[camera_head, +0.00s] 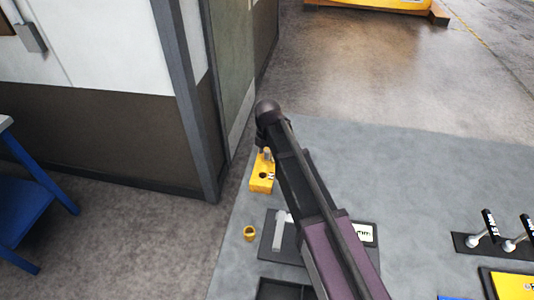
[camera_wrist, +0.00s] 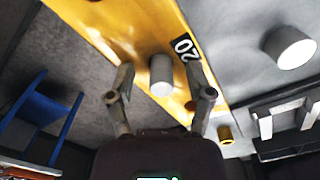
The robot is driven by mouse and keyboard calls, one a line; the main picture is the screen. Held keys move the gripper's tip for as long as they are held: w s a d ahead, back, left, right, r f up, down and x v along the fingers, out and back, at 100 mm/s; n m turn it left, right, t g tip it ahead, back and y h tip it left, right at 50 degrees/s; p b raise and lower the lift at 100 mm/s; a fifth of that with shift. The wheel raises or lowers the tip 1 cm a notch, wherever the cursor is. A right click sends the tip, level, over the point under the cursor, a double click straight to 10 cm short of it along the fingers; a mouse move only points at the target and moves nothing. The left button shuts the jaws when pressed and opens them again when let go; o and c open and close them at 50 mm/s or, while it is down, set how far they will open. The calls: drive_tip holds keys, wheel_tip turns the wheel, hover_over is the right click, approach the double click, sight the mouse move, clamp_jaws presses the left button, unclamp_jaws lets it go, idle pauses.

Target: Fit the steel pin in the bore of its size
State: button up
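A yellow block (camera_head: 260,186) stands near the left edge of the grey bench; it also shows in the wrist view (camera_wrist: 150,25). It has a dark bore and a label that reads 20 in the wrist view. A grey steel pin (camera_wrist: 161,75) stands upright at the block, end towards the wrist camera; it also shows in the head view (camera_head: 267,153). How deep it sits is not clear. My gripper (camera_wrist: 163,85) is open, its fingers on either side of the pin with gaps visible. The arm hides the gripper in the head view.
Another light grey cylinder (camera_wrist: 290,48) stands on the bench beside the block. A small yellow bushing (camera_head: 249,233) sits nearer, by a dark tray (camera_head: 268,246) with a grey tool.

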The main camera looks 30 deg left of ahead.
sight(268, 151)
drive_tip(key=shift+r, duration=0.2)
wheel_tip(268, 151, up, 8)
drive_tip(key=p, duration=0.8)
drive_tip(key=shift+f, duration=0.15)
drive_tip(key=shift+d, duration=0.1)
idle(1.1)
drive_tip(key=w+d+m, duration=0.2)
drive_tip(key=d+m, duration=0.6)
drive_tip(key=d, duration=0.5)
drive_tip(key=w+d+m, duration=0.2)
drive_tip(key=d+m, duration=0.5)
drive_tip(key=d, duration=0.5)
drive_tip(key=s+d+m, duration=0.3)
drive_tip(key=d+m, duration=0.6)
drive_tip(key=d, duration=0.3)
drive_tip(key=s+d+f+m+b, duration=0.1)
drive_tip(key=s+d+m, duration=0.3)
drive_tip(key=d+m, duration=0.5)
drive_tip(key=d, duration=0.4)
drive_tip(key=shift+s+f, duration=0.15)
drive_tip(key=shift+s, duration=0.15)
